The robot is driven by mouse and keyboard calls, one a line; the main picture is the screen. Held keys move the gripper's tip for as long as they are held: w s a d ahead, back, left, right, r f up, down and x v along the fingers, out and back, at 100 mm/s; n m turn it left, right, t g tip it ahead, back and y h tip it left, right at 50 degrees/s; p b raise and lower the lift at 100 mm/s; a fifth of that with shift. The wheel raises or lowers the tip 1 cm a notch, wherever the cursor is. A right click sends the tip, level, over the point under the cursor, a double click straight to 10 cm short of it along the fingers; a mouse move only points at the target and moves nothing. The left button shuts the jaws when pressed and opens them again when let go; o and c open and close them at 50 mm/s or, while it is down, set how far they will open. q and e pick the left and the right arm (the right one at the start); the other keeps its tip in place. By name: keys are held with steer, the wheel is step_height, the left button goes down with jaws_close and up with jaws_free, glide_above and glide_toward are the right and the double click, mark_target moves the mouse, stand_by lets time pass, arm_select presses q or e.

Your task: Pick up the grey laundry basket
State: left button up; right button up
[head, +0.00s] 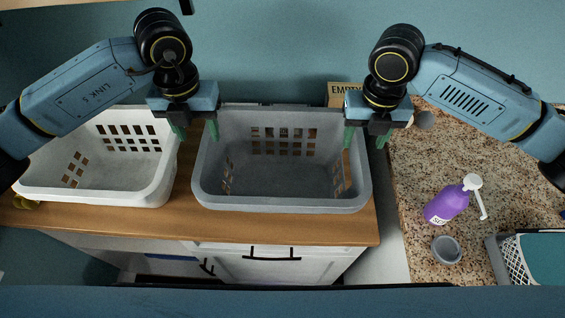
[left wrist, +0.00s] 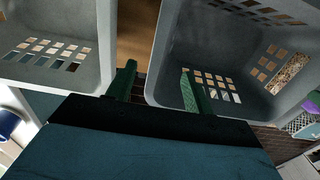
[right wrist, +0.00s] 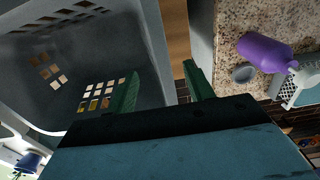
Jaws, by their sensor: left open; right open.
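The grey laundry basket (head: 281,203) stands upright and looks empty on the wooden counter. My left gripper (head: 196,131) is open above the basket's left rim; in the left wrist view its two green fingers lie either side of the rim wall, one over the inside of the basket (left wrist: 166,62). My right gripper (head: 367,136) is open above the right rim; in the right wrist view one finger is over the inside of the basket (right wrist: 75,60) and the other is outside it. I cannot tell whether the fingers touch the rim.
A white basket (head: 100,196) stands close on the left of the wooden counter (head: 300,232). On the right, a granite counter (head: 420,190) holds a purple bottle (head: 446,205), a grey cup (head: 446,249) and a small crate (head: 510,262). A box (head: 343,92) marked EMPTY is behind.

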mark_target(204, 150)
arm_select(q)
step_height(204, 150, down, 8)
steer(key=shift+w+f, duration=0.1)
steer(key=shift+f, duration=0.1)
arm_select(e)
step_height(204, 150, down, 8)
steer(key=shift+w+f, duration=0.1)
steer(key=shift+f, duration=0.15)
arm_select(q)
steer(key=shift+c, duration=0.3)
arm_select(e)
steer(key=shift+c, duration=0.2)
arm_select(q)
jaws_close()
arm_select(e)
jaws_close()
